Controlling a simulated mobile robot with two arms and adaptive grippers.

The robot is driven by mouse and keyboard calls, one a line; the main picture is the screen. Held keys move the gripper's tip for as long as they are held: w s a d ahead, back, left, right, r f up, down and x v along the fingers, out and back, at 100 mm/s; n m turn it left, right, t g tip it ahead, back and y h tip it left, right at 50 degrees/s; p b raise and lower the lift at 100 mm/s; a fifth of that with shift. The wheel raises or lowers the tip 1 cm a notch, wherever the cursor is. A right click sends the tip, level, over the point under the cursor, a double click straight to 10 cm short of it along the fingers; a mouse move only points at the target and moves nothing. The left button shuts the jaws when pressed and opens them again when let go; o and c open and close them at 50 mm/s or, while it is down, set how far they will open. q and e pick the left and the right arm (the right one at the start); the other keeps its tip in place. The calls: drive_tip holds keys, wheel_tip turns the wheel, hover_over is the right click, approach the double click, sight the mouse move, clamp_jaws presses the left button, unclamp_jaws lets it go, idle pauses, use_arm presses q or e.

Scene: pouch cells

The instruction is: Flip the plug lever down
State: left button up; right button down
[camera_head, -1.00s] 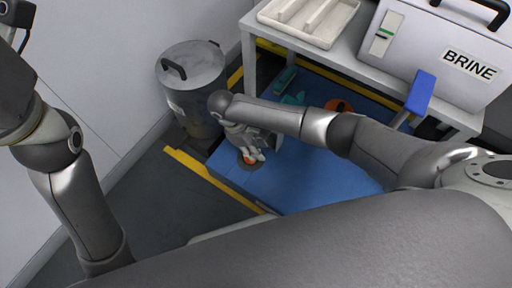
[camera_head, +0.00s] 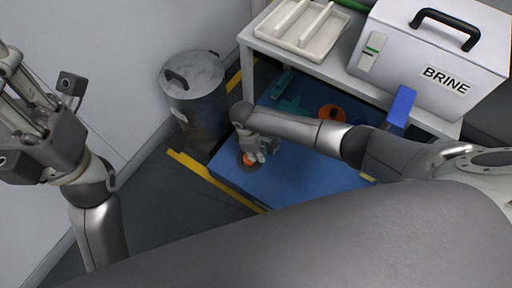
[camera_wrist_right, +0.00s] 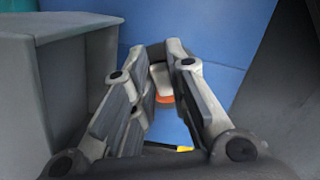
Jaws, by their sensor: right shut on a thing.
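An orange round plug (camera_head: 248,159) in a dark ring sits at the near left part of a blue case top (camera_head: 300,178). In the right wrist view, a pale lever (camera_wrist_right: 160,75) with the orange plug (camera_wrist_right: 165,99) under it shows between my fingers. My right gripper (camera_head: 256,157) is at this plug, shut on the lever; its fingers hide part of it, and how far the lever is tilted is unclear. My left gripper (camera_head: 18,75) is raised at the far left, away from the case. Its tips are partly cut off, and its opening is unclear.
A second orange round part (camera_head: 332,113) and a teal item (camera_head: 290,106) lie farther back. A grey shelf above holds a white tray (camera_head: 330,42) and a box marked BRINE (camera_head: 425,90). A lidded bin (camera_head: 195,88) stands left of the case. Yellow edging (camera_head: 205,172) borders the case.

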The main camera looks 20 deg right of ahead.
idle(0.3)
drive_tip(key=c, duration=1.4)
unclamp_jaws()
